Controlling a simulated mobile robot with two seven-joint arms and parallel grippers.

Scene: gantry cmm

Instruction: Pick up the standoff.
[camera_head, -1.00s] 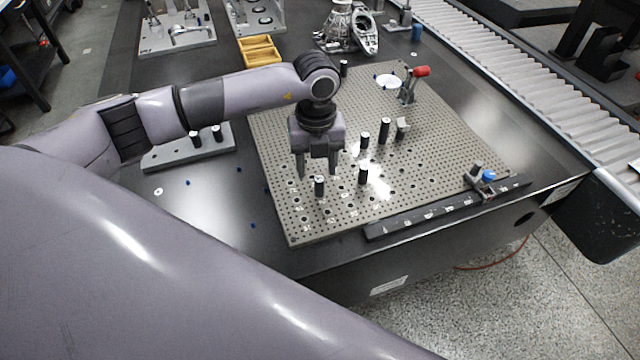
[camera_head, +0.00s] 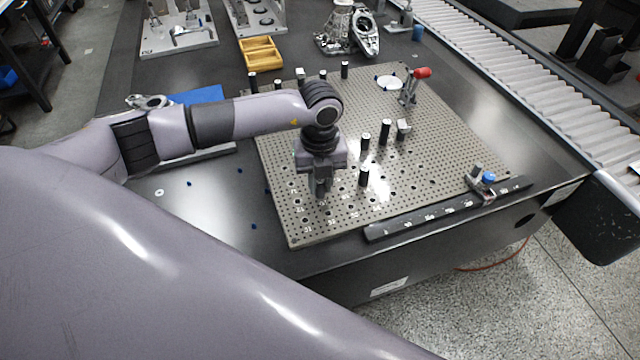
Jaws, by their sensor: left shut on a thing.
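My left gripper (camera_head: 321,184) points down over the near left part of the perforated fixture plate (camera_head: 300,228). It is shut on a dark standoff (camera_head: 320,187), a short upright cylinder mostly hidden between the fingers. I cannot tell whether the standoff's foot still touches the plate. My right gripper is not in view.
More dark cylinders (camera_head: 384,132) stand on the plate. A red-handled clamp (camera_head: 410,88) is at its far right. A dark labelled rail (camera_head: 430,216) lies along the front edge. A yellow tray (camera_head: 261,52) and a roller conveyor (camera_head: 530,85) lie beyond.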

